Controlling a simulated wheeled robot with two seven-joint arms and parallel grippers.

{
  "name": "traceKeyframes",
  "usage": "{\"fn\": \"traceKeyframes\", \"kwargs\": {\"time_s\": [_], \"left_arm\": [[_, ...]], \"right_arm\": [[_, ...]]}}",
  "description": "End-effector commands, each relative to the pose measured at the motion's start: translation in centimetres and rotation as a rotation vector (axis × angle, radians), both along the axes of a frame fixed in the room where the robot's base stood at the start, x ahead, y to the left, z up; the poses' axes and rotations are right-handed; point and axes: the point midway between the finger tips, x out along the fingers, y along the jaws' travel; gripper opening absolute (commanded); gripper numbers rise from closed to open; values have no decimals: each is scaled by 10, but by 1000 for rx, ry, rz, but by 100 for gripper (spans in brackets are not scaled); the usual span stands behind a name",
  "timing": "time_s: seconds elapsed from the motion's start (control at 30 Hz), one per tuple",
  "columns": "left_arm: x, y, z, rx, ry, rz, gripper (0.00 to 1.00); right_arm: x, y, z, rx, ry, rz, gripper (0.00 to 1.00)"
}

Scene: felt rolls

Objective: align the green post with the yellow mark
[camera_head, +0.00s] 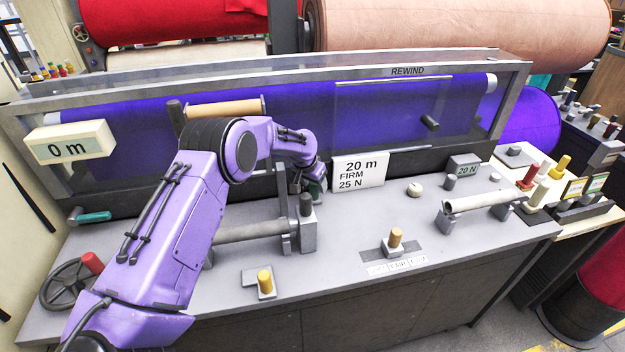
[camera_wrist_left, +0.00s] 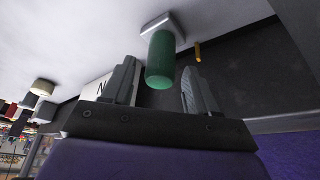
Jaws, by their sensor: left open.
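The green post (camera_wrist_left: 161,60) is a short cylinder on a pale square base in the left wrist view, with its free end toward my gripper. In the head view only a bit of the green post (camera_head: 318,188) shows beside my gripper. A small yellow mark (camera_wrist_left: 197,51) lies on the dark strip beside the post, apart from it. My left gripper (camera_head: 308,183) is open above the back of the bench. In the left wrist view its two fingers (camera_wrist_left: 159,68) stand on either side of the post, with gaps visible. My right gripper is not in view.
The clear guard (camera_head: 400,105) with a purple roll rises behind. The bench top (camera_head: 350,220) has free room at the middle.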

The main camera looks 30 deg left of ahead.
Motion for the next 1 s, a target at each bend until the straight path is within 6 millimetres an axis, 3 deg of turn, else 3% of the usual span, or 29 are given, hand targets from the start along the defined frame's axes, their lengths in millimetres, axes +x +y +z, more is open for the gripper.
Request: {"fn": "traceKeyframes", "kwargs": {"time_s": [0.43, 0.6, 1.0], "left_arm": [[-34, -1, 83, 0, -2, -1, 58], [-38, -1, 92, 0, 0, -1, 58], [-38, -2, 92, 0, 0, -1, 58]], "right_arm": [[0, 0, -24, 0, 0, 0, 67], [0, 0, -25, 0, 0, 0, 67], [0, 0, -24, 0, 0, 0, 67]]}}
